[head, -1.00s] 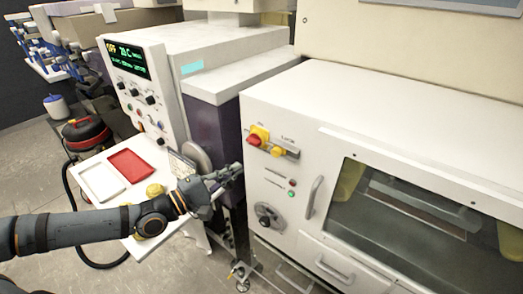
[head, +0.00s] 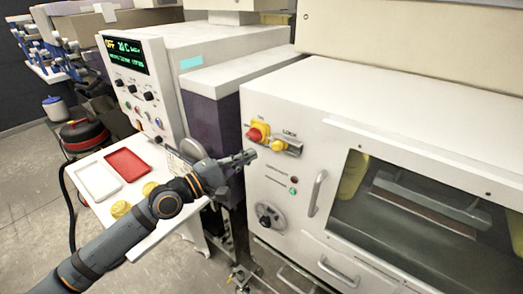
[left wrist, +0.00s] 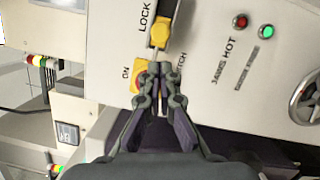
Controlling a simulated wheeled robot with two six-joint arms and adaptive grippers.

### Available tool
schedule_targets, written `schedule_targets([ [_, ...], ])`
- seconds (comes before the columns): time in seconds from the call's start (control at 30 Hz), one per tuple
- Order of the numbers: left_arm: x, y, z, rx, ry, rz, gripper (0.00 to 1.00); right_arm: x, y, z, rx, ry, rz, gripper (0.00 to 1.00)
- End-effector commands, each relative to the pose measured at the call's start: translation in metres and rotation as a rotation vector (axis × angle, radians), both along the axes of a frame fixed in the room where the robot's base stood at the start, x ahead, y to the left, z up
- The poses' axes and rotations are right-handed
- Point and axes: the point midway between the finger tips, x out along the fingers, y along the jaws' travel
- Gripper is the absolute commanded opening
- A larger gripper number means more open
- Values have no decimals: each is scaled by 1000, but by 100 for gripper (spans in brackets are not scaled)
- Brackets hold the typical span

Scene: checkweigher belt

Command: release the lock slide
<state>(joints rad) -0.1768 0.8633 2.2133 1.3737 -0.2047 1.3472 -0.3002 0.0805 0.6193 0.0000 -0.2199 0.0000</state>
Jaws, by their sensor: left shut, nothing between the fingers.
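The lock slide is a yellow knob (head: 279,146) on a grey metal track, beside the word LOCK on the white machine's front panel. It also shows at the top of the left wrist view (left wrist: 160,32). A red-and-yellow rotary switch (head: 257,131) sits just left of it; in the left wrist view its yellow part (left wrist: 138,72) is partly hidden by my fingers. My left gripper (head: 251,156) is shut and empty, its tips in front of the panel, just below and left of the knob. Whether the tips touch the panel I cannot tell. My right gripper is out of view.
Red and green lamps (head: 293,185), a door handle (head: 316,193) and a round handwheel (head: 269,216) are on the same panel. A white side table (head: 150,235) holds a red tray (head: 128,163), a white tray (head: 98,181) and yellow round pieces (head: 120,209).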

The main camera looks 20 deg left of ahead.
Motion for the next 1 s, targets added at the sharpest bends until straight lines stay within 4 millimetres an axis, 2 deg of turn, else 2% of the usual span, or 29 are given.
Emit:
schedule_targets([
  [0.5,40,-26,4,-2,-1,3,0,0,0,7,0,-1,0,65],
  [1.0,42,-28,3,0,2,1,0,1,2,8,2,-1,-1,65],
])
